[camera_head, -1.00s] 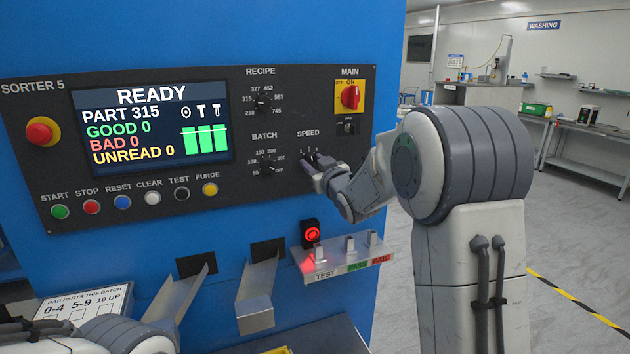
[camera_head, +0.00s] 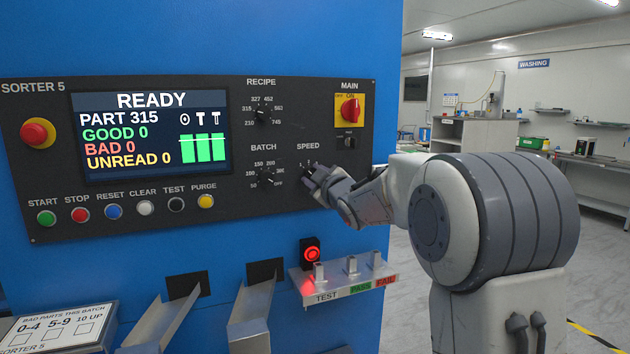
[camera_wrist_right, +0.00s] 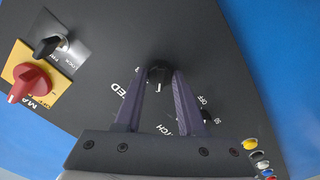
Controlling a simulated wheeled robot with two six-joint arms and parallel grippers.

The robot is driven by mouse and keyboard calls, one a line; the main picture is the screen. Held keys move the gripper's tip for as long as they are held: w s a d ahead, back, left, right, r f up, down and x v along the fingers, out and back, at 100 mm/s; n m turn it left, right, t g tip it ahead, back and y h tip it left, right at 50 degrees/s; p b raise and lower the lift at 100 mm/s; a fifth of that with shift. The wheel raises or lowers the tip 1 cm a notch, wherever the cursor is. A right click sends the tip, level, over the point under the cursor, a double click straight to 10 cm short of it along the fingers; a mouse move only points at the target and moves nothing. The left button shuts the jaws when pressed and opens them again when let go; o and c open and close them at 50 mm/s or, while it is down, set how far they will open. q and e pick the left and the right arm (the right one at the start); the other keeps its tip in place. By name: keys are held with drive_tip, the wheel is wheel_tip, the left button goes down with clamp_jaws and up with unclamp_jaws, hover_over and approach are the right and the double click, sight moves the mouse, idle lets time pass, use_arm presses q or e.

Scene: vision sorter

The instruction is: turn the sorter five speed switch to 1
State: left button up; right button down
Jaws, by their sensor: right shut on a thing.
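The speed switch is a small black knob under the SPEED label on the sorter five panel (camera_head: 120,232). My right gripper (camera_head: 312,177) is at it in the head view and hides most of it. In the right wrist view the knob (camera_wrist_right: 159,75) sits between the two fingertips of the right gripper, which is shut on it. Most of the scale marks around the knob are hidden or too small to read, so I cannot tell its setting. My left gripper is out of view.
The batch knob (camera_head: 266,177) is close left of the gripper and the recipe knob (camera_head: 262,113) above. The red main switch (camera_head: 350,109) is up and right. A small shelf with TEST, PASS and FAIL labels (camera_head: 345,284) juts out below. The screen (camera_head: 150,134) reads READY.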

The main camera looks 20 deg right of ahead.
idle(0.3)
drive_tip(key=c, duration=0.5)
unclamp_jaws()
drive_tip(key=s+b, duration=0.2)
drive_tip(key=s, duration=0.8)
drive_tip(key=shift+s+d, duration=0.15)
drive_tip(key=shift+s, duration=0.1)
